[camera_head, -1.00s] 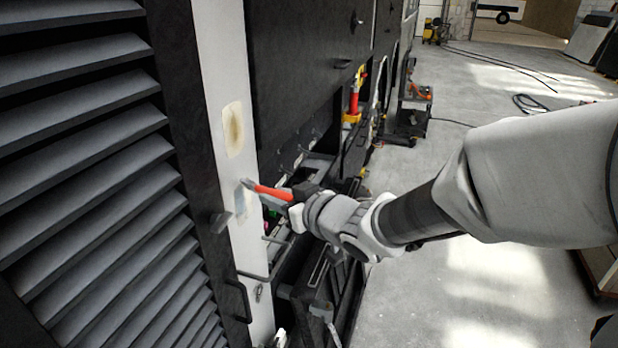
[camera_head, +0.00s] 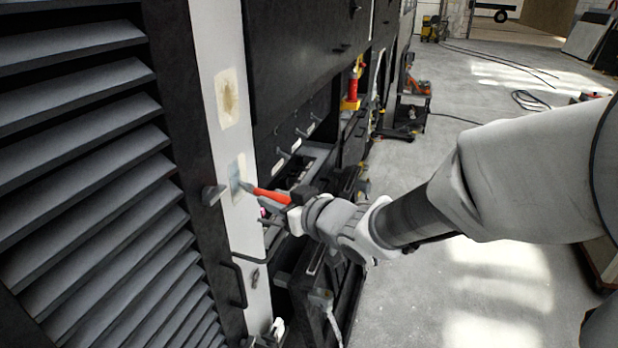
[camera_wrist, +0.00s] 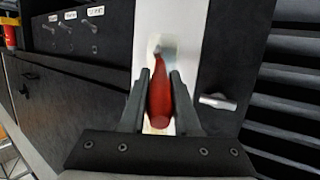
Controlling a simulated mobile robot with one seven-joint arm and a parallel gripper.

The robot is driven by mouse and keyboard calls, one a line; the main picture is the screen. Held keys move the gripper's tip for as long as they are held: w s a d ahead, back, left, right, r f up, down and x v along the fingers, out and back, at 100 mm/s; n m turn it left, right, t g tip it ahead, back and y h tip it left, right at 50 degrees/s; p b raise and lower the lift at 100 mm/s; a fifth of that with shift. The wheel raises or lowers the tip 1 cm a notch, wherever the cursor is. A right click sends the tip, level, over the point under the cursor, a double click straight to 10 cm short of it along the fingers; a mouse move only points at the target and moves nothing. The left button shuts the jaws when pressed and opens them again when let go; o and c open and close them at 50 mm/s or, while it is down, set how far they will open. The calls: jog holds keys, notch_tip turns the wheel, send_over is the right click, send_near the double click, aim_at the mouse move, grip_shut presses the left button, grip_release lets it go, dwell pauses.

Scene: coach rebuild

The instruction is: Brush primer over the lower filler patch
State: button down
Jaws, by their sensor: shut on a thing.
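My gripper (camera_head: 296,205) is shut on the red handle of a brush (camera_head: 268,194). In the wrist view the brush (camera_wrist: 160,95) lies between the two fingers of my gripper (camera_wrist: 160,88) and points at the white panel. The brush tip meets or nearly meets the lower filler patch (camera_head: 236,183), which looks grey-blue over part of its area. The patch is partly hidden by the brush in the wrist view. The upper filler patch (camera_head: 227,98), beige with a brown middle, is higher on the same white panel (camera_head: 203,50).
A louvred dark panel (camera_head: 80,150) fills the left, with a latch (camera_head: 212,195) and handle (camera_head: 239,285) near the white strip. Open dark compartments lie right of the strip.

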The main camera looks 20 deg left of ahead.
jog(key=shift+s+f+b, duration=0.8)
jog(key=shift+f+b, duration=0.95)
jog(key=shift+f, duration=0.1)
notch_tip(320, 180, up, 11)
jog(key=p, duration=0.9)
jog(key=shift+p, duration=0.4)
jog(key=d+p, duration=0.2)
jog(key=d, duration=0.4)
jog(key=shift+s+p, duration=0.2)
jog(key=shift+p, duration=0.1)
jog(key=shift+d, duration=0.1)
